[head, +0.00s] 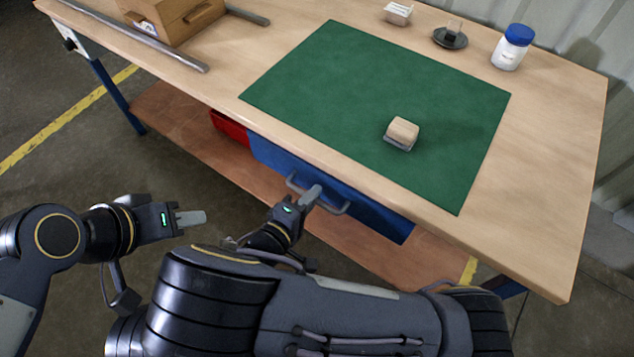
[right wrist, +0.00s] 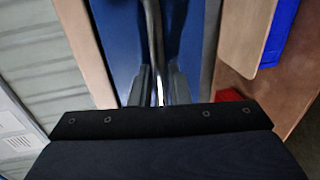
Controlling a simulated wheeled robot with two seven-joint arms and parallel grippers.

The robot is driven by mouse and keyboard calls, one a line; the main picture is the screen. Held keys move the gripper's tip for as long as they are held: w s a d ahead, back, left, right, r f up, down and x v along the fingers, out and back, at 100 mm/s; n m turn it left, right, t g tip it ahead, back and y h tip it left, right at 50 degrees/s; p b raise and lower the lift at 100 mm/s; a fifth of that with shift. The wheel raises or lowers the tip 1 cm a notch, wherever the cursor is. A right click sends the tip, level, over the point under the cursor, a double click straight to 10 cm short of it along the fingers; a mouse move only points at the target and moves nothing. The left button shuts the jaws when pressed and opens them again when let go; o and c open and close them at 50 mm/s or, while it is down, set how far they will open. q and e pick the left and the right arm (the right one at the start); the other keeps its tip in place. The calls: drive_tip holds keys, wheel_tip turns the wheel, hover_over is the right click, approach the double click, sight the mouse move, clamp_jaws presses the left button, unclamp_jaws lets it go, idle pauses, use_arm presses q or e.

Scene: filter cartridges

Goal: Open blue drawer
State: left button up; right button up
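The blue drawer (head: 362,200) hangs under the front edge of the workbench, its front close below the tabletop, with no inside showing. It has a grey bar handle (head: 334,208). My right gripper (head: 312,195) is at the handle. In the right wrist view the handle bar (right wrist: 154,35) runs between the two fingers (right wrist: 160,88), which are close together on either side of it against the blue front. My left gripper (head: 192,218) is to the left, away from the bench, and holds nothing visible. Its fingers overlap from this side.
A red drawer (head: 229,128) is left of the blue one. On the bench are a green mat (head: 370,90) with a beige-topped block (head: 402,133), a white jar with a blue lid (head: 511,50), a dark round dish (head: 450,38) and a wooden box (head: 180,18). A lower shelf (head: 185,135) runs beneath.

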drive_tip(key=shift+w+d, duration=0.1)
drive_tip(key=shift+w, duration=0.05)
drive_tip(key=shift+c, duration=0.2)
clamp_jaws()
